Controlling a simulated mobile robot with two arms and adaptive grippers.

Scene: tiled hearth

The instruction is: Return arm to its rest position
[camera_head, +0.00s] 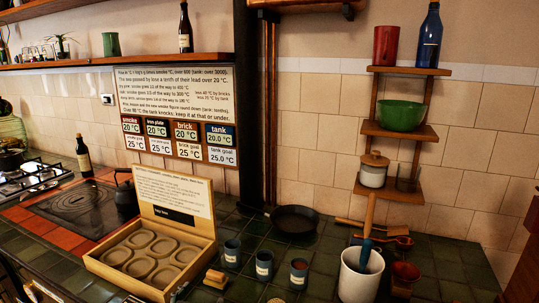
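Neither of my grippers shows in the head view, and I cannot make out either of my arms. The view takes in a dark green tiled counter (335,262) with a wooden box (205,258) on it. The box has several round hollows in its tray and an upright lid with a printed card (172,193). Three small dark labelled cups (264,265) stand to the right of the box.
A white crock (361,277) holding utensils and a reddish cup (404,275) stand at the front right. A black pan (295,219) lies near the wall. A dark kettle (126,197) stands beside the hotplate (80,208). Wooden shelves (402,133) hold a green bowl (401,116).

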